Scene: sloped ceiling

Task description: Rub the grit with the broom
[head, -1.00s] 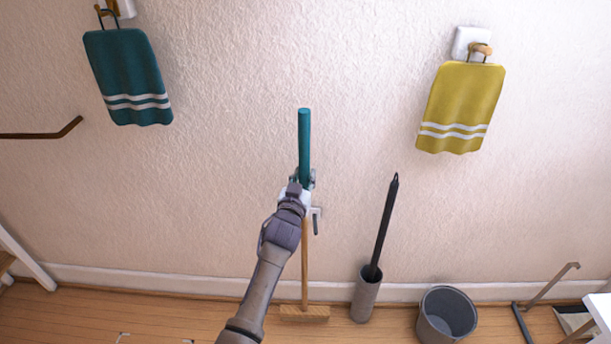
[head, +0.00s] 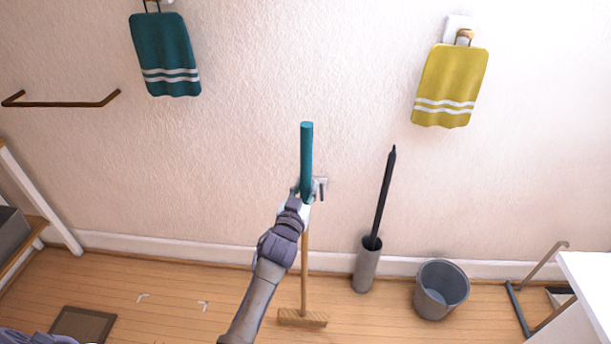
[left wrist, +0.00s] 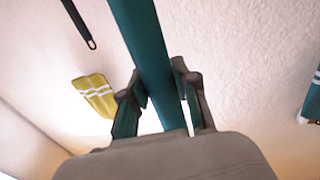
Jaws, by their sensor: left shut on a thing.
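The broom has a teal upper handle (head: 306,150), a thin wooden shaft (head: 304,270) and a wooden head (head: 303,318) low over or on the floor; I cannot tell if it touches. It is close to upright. My left gripper (head: 304,192) is shut around the teal handle near its lower part. In the left wrist view the teal handle (left wrist: 143,40) passes between the fingers of the left gripper (left wrist: 160,95). I cannot make out any grit on the floor. My right gripper is not in view.
A wall hook (head: 322,184) is behind the gripper. A grey holder (head: 367,268) with a black stick and a grey bucket (head: 441,290) stand to the right. Pale corner marks (head: 203,305) and a dark mat (head: 83,326) lie on the open floor at left. A white table (head: 590,285) is at right.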

